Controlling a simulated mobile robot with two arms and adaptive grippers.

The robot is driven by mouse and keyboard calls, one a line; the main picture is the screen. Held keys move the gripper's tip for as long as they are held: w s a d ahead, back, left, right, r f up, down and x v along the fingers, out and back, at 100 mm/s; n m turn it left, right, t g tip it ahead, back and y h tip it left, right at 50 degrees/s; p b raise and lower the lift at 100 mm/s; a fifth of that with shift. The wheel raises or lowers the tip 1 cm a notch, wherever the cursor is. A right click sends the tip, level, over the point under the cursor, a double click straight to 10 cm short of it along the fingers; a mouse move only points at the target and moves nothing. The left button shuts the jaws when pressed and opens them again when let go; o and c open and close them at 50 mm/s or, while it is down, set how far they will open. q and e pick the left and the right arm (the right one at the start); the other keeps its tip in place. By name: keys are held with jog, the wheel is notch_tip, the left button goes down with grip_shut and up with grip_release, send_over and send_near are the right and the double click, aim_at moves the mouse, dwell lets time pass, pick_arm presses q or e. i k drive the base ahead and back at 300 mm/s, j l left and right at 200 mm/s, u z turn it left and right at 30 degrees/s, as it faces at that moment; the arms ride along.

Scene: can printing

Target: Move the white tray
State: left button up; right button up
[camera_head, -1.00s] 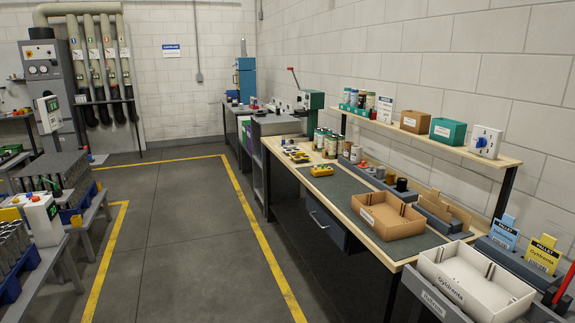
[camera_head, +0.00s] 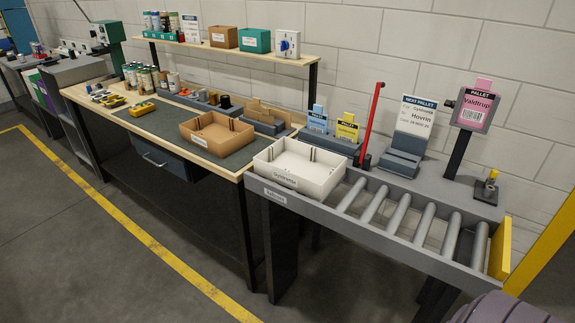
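The white tray (camera_head: 300,168) is an open-topped box with a name label on its front wall. It sits upright at the left end of the grey roller conveyor (camera_head: 372,214), beside the wooden workbench's right end. It looks empty apart from small dark uprights along its inner walls. Neither of my grippers shows in the view.
A brown cardboard tray (camera_head: 217,132) stands on the workbench (camera_head: 98,94) left of the white tray. Bare rollers lie to its right, ending at a yellow stop (camera_head: 499,250). A red lever (camera_head: 370,125), pallet cards and a sign (camera_head: 412,124) stand behind. The floor in front is clear.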

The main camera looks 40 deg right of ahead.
aim_at(311, 171)
jog(key=i+z, duration=0.1)
jog(key=z, duration=0.65)
